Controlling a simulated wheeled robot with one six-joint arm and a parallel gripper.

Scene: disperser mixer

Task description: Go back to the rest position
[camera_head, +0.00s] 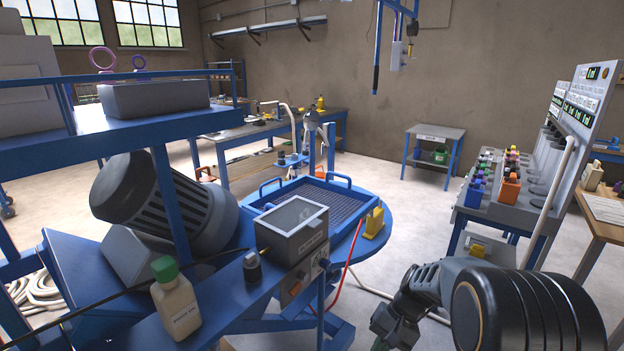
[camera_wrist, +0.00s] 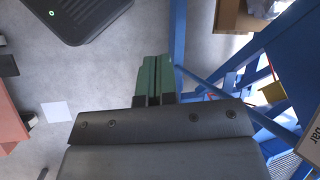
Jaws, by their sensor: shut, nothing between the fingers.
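My gripper (camera_wrist: 153,80) shows in the wrist view with its two green fingers side by side and touching. It is shut and empty, and it points down over the grey floor. In the head view my dark arm is at the lower right, and only a sliver of green finger shows at the bottom edge. It is apart from the blue machine frame and the round blue table (camera_head: 385,238).
A blue tray (camera_head: 345,183) and a grey box (camera_head: 291,230) are on the machine at centre. A bottle with a green cap (camera_head: 175,305) stands on the blue beam. A bench with colored containers (camera_head: 510,190) is at right. Floor at centre right is clear.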

